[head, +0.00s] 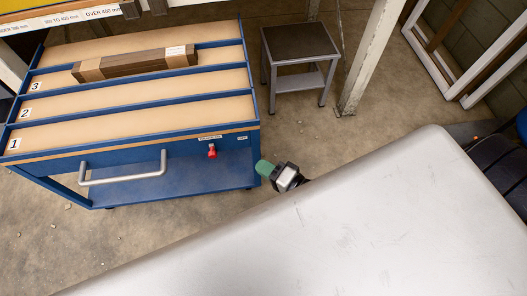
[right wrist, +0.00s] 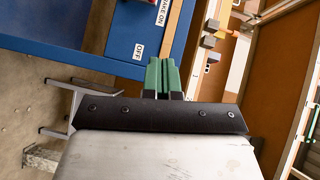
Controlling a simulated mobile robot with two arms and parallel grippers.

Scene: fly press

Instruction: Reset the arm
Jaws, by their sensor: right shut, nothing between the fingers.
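My right gripper (head: 264,168) shows in the head view just off the right front corner of the blue cart, with green fingertips. In the right wrist view its green fingers (right wrist: 161,76) lie together, shut and empty, in front of the cart's blue edge. Whether they touch the cart I cannot tell. My left gripper is in neither view.
The blue cart (head: 225,168) has three numbered lanes, a grey handle (head: 125,170) and a red knob (head: 212,152). A strapped brown bundle (head: 135,65) lies in lane 3. A small dark-topped stool (head: 298,42) stands behind, beside a pale post (head: 368,55). Bare floor lies between cart and stool.

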